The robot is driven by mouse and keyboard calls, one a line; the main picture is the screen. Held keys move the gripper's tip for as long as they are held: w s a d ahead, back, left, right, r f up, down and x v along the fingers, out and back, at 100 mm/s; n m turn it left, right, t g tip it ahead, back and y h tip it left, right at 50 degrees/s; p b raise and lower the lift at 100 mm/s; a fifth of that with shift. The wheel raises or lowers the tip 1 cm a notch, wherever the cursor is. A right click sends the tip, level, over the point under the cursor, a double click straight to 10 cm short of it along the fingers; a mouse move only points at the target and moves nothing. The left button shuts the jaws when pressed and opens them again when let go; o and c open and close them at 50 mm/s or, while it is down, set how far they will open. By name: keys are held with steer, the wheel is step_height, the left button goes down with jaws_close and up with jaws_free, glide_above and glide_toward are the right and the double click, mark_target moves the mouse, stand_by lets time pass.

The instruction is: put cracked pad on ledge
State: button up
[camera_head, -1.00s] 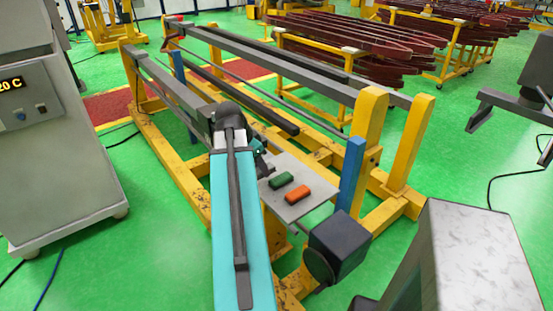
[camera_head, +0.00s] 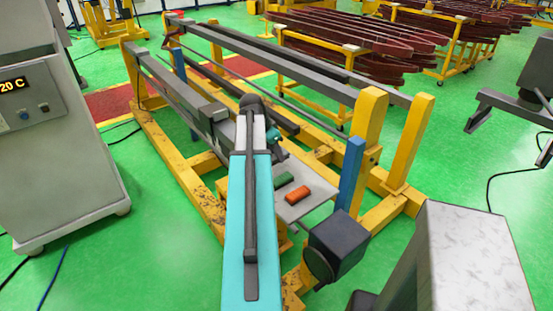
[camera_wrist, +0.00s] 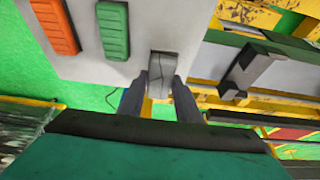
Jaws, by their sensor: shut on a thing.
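The cracked pad (camera_wrist: 163,66) is a small light grey block with a thin dark crack line, seen in the wrist view. My gripper (camera_wrist: 160,90) is shut on it, one finger on each side. A grey plate (camera_wrist: 90,70), which looks like the ledge, lies behind the pad; I cannot tell how far apart they are. The plate also shows in the head view (camera_head: 312,206), partly behind my arm. A green pad (camera_wrist: 113,30) and an orange pad (camera_wrist: 54,26) lie on it. In the head view my arm hides the gripper and the cracked pad.
A dark grey block (camera_head: 213,112) sits on the near rail of the yellow frame (camera_head: 205,199); it also shows in the wrist view (camera_wrist: 247,68). A blue post (camera_head: 350,172) and a dark box (camera_head: 340,238) stand right of the plate. A grey cabinet (camera_head: 60,150) stands at left.

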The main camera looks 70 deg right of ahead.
mark_target(274, 156)
steer(key=shift+f, duration=0.1)
steer(key=shift+f+p, duration=0.75)
steer(key=shift+f, duration=0.95)
steer(key=shift+f, duration=0.1)
steer(key=o, duration=1.1)
steer(key=shift+c, duration=0.2)
steer(key=shift+a+r, duration=0.1)
steer(key=shift+r, duration=0.1)
steer(key=b+v, duration=0.2)
steer(key=v, duration=1)
steer(key=shift+w+f, duration=0.1)
